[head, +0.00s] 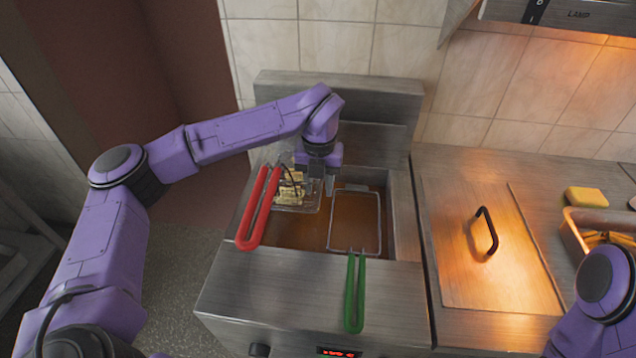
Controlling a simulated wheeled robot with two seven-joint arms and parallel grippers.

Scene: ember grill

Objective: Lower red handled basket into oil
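The red handled basket is at the left of the fryer (225,290); its long red handle (262,205) points toward the front left. Its wire mesh (296,208) holds pale food pieces (291,188) and appears above the brown oil (290,230). My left gripper (321,190) points down beside the right edge of this mesh, with its fingers apart and nothing visible between them. It seems clear of the red handle; whether it touches the mesh I cannot tell. My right gripper is out of view.
The basket with the green handle (354,295) sits in the right side of the vat. To the right are a steel lid with a black handle (487,230), a yellow block (587,197) and a tray (570,240). A lamp hood (560,18) hangs at the upper right.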

